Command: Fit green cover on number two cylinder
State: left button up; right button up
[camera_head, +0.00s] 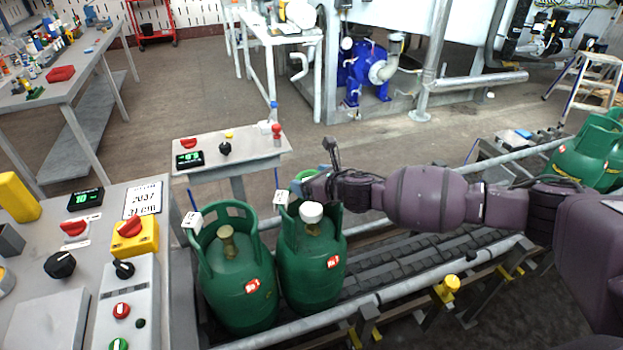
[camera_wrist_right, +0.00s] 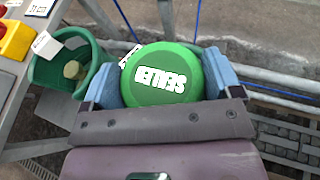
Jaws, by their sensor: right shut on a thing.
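The round green cover (camera_wrist_right: 160,72) with white lettering is between the blue fingers of my right gripper (camera_wrist_right: 162,78), which is shut on it. In the head view the right gripper (camera_head: 318,183) hides most of the cover (camera_head: 305,174), with only a green edge showing. They are above and close to the green cylinder with a white cap (camera_head: 308,268). A second green cylinder (camera_head: 234,280) stands left of it, with a bare brass valve (camera_head: 227,240). The tag numbers are unreadable. In the wrist view the cover hides what lies below it. My left gripper is out of view.
The cylinders stand at the left end of the roller conveyor (camera_head: 400,270), between rails. A control desk (camera_head: 80,270) is at the left and a small panel table (camera_head: 255,147) behind. More green cylinders (camera_head: 585,155) stand at the far right.

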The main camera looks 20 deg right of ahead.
jog(key=shift+w+d, duration=0.1)
jog(key=shift+w, duration=0.25)
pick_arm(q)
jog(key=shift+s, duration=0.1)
pick_arm(e)
jog(key=shift+s+f+b, duration=0.1)
jog(key=shift+f+b, duration=0.25)
jog(key=shift+f, duration=1.15)
jog(key=shift+f+b, duration=0.6)
jog(key=shift+f, duration=0.8)
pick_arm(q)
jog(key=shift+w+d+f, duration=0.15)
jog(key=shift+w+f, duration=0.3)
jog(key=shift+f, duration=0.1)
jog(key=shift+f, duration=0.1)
